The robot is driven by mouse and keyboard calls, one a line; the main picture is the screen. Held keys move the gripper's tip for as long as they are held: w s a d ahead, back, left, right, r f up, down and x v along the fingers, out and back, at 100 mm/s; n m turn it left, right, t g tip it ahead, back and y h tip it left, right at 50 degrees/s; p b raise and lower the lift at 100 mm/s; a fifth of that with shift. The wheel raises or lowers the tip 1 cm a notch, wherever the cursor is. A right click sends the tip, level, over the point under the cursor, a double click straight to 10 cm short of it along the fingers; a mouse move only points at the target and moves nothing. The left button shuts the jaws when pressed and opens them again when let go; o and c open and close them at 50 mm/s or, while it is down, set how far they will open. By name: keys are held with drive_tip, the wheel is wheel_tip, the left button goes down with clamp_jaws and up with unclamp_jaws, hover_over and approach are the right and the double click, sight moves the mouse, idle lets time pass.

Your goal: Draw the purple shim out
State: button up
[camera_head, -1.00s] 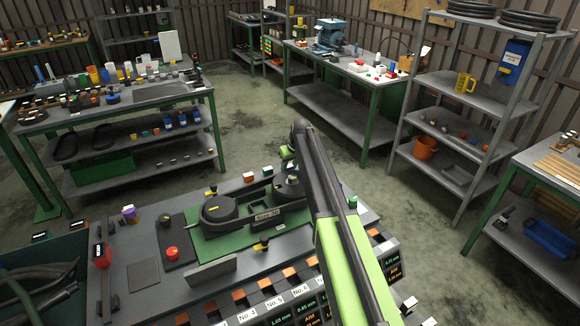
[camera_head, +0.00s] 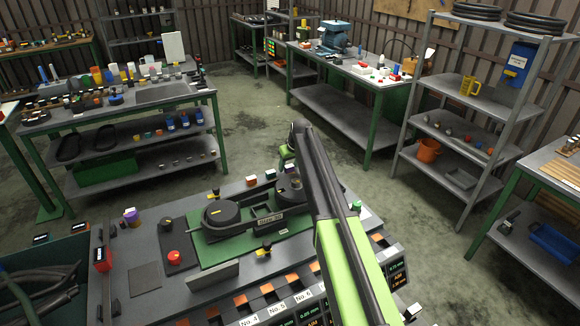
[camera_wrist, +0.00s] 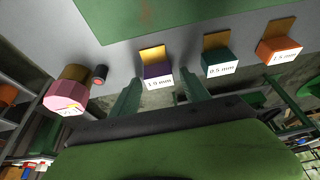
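The purple shim (camera_wrist: 157,73) shows in the wrist view as a small block with a tan upper part and a white 1.0 mm label. It stands at the edge of a grey bench top. My gripper (camera_wrist: 160,79) is open, with one green finger on each side of the shim. I cannot tell whether either finger touches it. In the head view, the gripper end (camera_head: 287,154) is at the bench's far edge, partly behind my arm; the purple shim is too small there to tell its fit between the fingers.
To the right in the wrist view stand a teal 0.5 mm block (camera_wrist: 218,62) and an orange 1.5 mm block (camera_wrist: 278,49). A pink-faced knob (camera_wrist: 66,97) is at left. In the head view, a black round part (camera_head: 220,213) sits on a green mat (camera_head: 212,252).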

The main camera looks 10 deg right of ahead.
drive_tip(key=shift+s+r, duration=0.1)
drive_tip(key=p+v, duration=1.6)
drive_tip(key=v, duration=0.1)
drive_tip(key=shift+r, duration=0.2)
